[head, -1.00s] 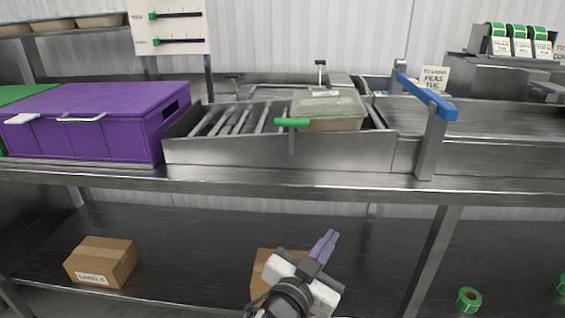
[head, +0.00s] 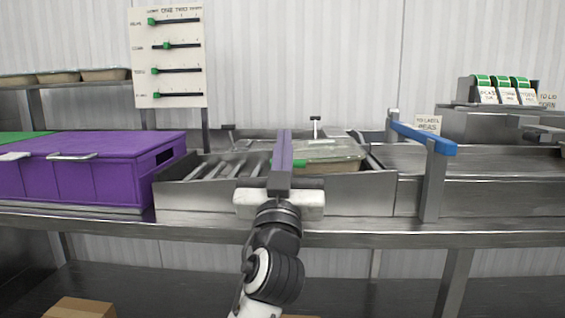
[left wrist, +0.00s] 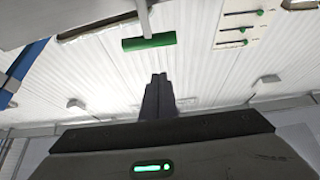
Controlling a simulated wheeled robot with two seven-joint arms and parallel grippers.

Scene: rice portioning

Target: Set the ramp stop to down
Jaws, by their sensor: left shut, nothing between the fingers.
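The ramp stop's green handle (head: 300,163) is at the front wall of the metal roller ramp (head: 340,196). My left gripper's shut, empty fingers (head: 283,135) stand upright before it and hide its middle and stem. In the left wrist view, the green handle (left wrist: 149,42) shows whole, as a bar on a grey stem. The left fingertips (left wrist: 158,77) point at it, with a visible gap in that picture. I cannot tell the true distance. A lidded food tray (head: 325,156) rests on the ramp behind the handle. My right gripper is not in view.
A purple crate (head: 95,165) stands left of the ramp. A blue-topped bar (head: 422,136) on a post rises to the right. A slider board (head: 168,58) with green knobs stands behind. A cardboard box (head: 80,307) is on the lower shelf.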

